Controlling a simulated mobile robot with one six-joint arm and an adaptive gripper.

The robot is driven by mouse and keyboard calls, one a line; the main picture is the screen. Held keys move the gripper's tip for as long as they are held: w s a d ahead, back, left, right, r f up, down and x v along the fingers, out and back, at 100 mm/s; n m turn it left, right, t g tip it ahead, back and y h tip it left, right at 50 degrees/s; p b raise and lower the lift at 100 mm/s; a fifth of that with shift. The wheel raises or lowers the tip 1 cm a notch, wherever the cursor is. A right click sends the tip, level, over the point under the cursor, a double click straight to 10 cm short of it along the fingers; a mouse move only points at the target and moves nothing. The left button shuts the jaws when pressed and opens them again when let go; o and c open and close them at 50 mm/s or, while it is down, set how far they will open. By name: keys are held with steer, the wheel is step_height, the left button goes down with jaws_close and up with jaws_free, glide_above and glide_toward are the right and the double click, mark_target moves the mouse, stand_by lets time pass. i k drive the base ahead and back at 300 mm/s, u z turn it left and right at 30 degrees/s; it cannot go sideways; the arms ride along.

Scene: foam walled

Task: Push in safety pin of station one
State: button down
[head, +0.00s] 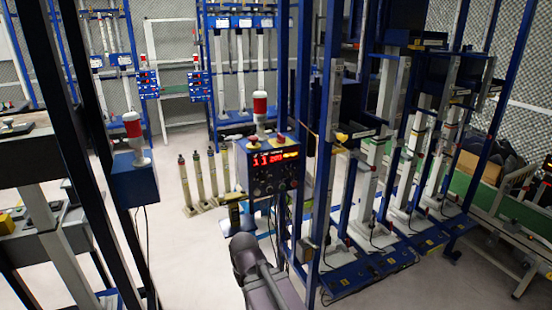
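A blue control box (268,165) with a lit red and orange display stands near the middle of the head view. A red and white lamp (259,107) sits on top of it. To its right stands a row of tall stations with white columns (364,195) and blue bases (347,272). I cannot tell which one is station one, and I cannot make out a safety pin. A dark grey part of my arm (262,272) rises from the bottom edge, below the control box. My gripper is not visible.
Dark and blue upright posts (92,100) cross the view on both sides. Another blue box (134,178) with a red lamp stands at left. Several slim posts (198,176) stand behind the control box. A green conveyor (510,207) is at right. Open pale floor (190,260) lies at lower left.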

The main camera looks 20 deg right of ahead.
mark_target(374, 168)
steer(key=z, duration=1.1)
steer(key=k, duration=0.5)
steer(key=z, duration=0.75)
steer(key=i, duration=0.3)
steer(key=u, duration=0.1)
